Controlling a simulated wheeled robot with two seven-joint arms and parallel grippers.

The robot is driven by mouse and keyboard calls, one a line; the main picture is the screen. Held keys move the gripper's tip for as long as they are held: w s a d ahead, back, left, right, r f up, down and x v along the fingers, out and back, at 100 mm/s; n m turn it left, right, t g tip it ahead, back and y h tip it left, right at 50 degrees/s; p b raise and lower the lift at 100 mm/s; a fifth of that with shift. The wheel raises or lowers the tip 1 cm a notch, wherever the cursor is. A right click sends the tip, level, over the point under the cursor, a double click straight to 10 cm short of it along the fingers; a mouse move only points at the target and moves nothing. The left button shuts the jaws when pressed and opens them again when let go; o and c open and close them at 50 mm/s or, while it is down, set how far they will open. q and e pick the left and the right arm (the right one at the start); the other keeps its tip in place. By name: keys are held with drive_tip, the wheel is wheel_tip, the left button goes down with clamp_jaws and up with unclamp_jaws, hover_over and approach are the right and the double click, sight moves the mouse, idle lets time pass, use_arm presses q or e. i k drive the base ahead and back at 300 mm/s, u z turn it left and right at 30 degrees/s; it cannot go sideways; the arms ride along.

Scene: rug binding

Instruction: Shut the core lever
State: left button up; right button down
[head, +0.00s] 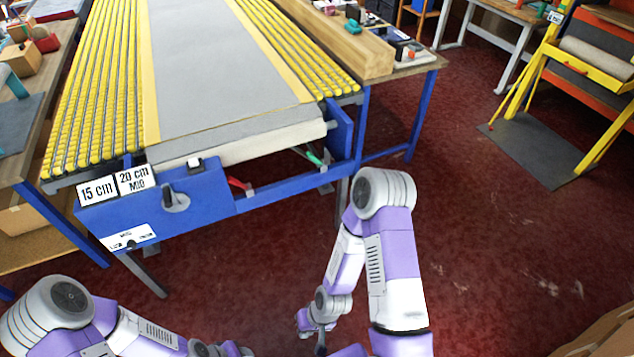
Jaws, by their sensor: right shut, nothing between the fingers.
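On the front of the blue machine frame (285,197) are a red lever (238,184) and a green lever (315,158), both under the edge of the grey rug bed. A grey knob with a handle (176,199) sits on the blue front panel further left. No label shows which one is the core lever. My right gripper (319,346) is shut and empty at the bottom middle, low in front of the machine and apart from the levers. My left arm (120,330) enters at the bottom left; its gripper is out of the frame.
Yellow roller rows (105,95) flank the grey rug (215,70). Signs reading 15 cm (97,191) and 20 cm (133,179) stand at the front left corner. A wooden beam (345,45) lies on the right. Dark red floor (480,230) is clear to the right.

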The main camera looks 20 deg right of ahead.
sight(310, 156)
drive_tip(key=u, duration=0.25)
drive_tip(key=i, duration=1)
drive_tip(key=z, duration=0.4)
